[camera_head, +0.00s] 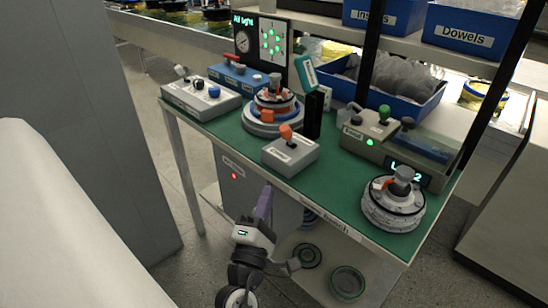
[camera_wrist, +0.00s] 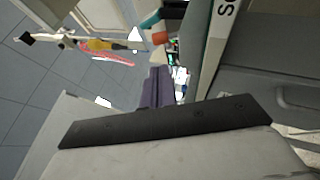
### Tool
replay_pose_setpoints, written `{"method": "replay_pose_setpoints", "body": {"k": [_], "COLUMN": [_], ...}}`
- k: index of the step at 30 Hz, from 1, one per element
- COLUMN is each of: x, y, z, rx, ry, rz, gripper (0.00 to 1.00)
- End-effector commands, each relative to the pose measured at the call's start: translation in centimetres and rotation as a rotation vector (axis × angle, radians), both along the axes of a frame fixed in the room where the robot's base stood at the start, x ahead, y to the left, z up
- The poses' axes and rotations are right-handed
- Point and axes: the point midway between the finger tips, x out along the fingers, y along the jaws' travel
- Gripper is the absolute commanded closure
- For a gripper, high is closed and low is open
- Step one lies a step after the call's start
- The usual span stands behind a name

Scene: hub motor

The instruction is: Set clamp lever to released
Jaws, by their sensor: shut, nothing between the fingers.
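A small grey box (camera_head: 290,155) with an orange-knobbed lever (camera_head: 286,132) stands at the front edge of the green bench top. It looks like the clamp lever, but its label is too small to read. The lever stands roughly upright with a slight tilt. My gripper (camera_head: 265,193) has purple fingers, closed together and empty. It is in front of the bench, below the lever box and apart from it. In the wrist view the fingers (camera_wrist: 158,75) point along the bench edge, and a small orange part (camera_wrist: 161,38) shows beyond them.
Behind the box, a round fixture (camera_head: 272,125) holds a motor part. A console with a green-knobbed lever (camera_head: 384,112) and a round motor unit (camera_head: 392,207) are to the right. A switch box (camera_head: 201,99) is at left. The floor in front is open.

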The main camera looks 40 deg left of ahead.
Motion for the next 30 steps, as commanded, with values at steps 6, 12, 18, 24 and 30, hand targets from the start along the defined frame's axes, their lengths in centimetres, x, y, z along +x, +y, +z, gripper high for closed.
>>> {"method": "replay_pose_setpoints", "body": {"k": [6,12,18,24,30], "x": [3.5,7.1,9.8,11.0,11.1], "y": [1.5,3.2,4.5,5.0,5.1], "z": [2.2,3.7,4.7,5.0,4.9], "rx": [0.004,0.002,0.002,0.002,0.002], "ry": [-0.001,-0.001,0.001,0.000,0.000], "rz": [-0.002,-0.001,0.000,0.001,0.001], "gripper": [1.00,1.00,1.00,1.00,1.00]}}
